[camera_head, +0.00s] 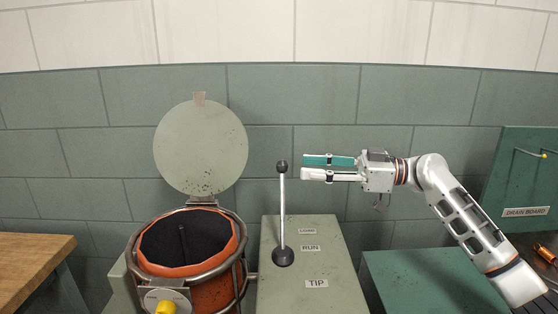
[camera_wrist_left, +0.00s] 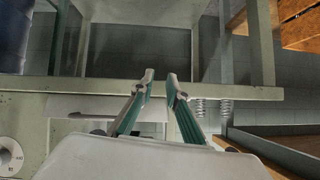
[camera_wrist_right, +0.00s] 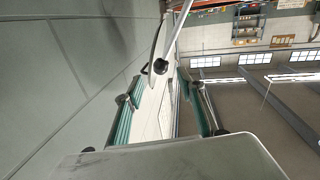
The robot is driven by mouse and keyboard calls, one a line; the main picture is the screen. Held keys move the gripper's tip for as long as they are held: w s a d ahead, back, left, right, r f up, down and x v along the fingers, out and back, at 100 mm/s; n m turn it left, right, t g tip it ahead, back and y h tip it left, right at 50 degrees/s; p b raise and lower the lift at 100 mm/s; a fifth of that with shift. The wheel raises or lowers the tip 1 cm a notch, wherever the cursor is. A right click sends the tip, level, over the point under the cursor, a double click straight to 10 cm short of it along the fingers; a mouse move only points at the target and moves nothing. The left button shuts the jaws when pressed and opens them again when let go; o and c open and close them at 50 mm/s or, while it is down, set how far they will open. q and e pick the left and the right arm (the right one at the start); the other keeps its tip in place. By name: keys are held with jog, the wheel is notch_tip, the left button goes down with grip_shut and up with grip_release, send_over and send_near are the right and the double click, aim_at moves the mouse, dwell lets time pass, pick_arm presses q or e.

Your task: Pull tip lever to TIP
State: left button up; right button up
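The tip lever (camera_head: 282,210) is a thin silver rod with a black ball knob, standing nearly upright from a round black base on a grey-green box. The box carries labels, of which RUN and TIP are readable; the lever base is beside RUN. My right gripper (camera_head: 303,167) is open and empty, just right of the knob, fingers pointing left at about knob height. In the right wrist view, the knob (camera_wrist_right: 160,67) shows beyond the gap between the fingers. My left gripper (camera_wrist_left: 160,76) is slightly open and empty, out of the head view, over grey-green frame parts.
An orange-rimmed drum (camera_head: 188,286) in a metal cage, with its round lid (camera_head: 201,148) raised, stands left of the lever. A wooden table (camera_head: 32,262) is at far left. A green DRAIN BOARD panel (camera_head: 535,175) is at right. The wall behind is clear.

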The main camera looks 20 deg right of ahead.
aim_at(283, 165)
jog(key=p+x, duration=0.1)
jog(key=x, duration=0.5)
jog(key=shift+s+r, duration=0.15)
jog(key=shift+w+a, duration=0.35)
jog(key=shift+a, duration=0.3)
grip_shut()
